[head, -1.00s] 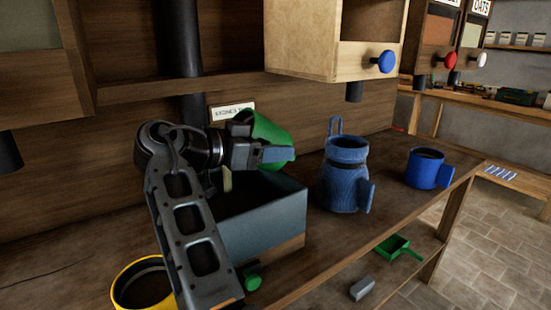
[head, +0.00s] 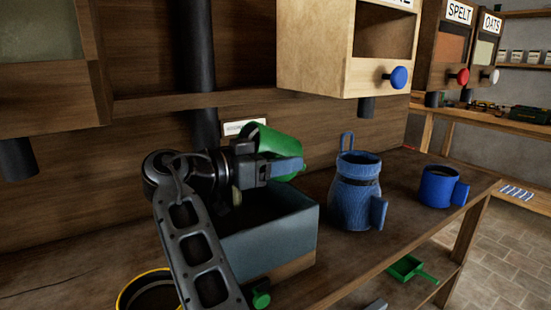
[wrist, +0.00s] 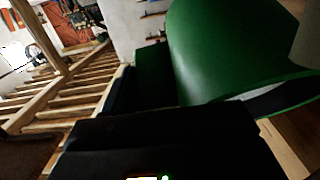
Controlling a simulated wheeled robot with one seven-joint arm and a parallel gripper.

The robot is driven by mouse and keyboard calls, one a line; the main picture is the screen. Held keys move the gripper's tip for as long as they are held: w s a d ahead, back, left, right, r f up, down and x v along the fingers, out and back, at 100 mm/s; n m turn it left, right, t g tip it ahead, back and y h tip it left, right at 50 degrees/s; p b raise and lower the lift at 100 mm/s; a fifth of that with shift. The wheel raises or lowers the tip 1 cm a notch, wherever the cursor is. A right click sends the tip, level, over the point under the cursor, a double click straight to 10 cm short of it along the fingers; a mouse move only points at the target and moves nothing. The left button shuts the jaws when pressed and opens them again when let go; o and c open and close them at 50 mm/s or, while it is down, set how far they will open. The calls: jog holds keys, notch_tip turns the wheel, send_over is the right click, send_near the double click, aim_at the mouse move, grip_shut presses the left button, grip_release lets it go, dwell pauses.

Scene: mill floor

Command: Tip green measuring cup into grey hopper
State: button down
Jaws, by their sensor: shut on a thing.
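The green measuring cup (head: 272,142) is tilted well over on its side above the grey hopper (head: 272,240), in the head view. My gripper (head: 283,169) is shut on the cup and holds it over the hopper's open top. In the wrist view the cup (wrist: 225,50) fills the upper right, with part of its rim and dark inside showing. I cannot see whether anything is in the cup or pouring out. The hopper's inside is mostly dark and partly hidden by my arm.
A blue jug (head: 355,200) and a blue mug (head: 438,188) stand right of the hopper on the bench. A yellow-rimmed container (head: 140,288) is at the front left. A wooden bin with a blue knob (head: 398,77) hangs above. A green scoop (head: 410,269) lies lower right.

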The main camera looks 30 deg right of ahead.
jog(key=shift+r+h+b, duration=0.1)
jog(key=shift+h+b, duration=1.1)
jog(key=shift+b, duration=0.05)
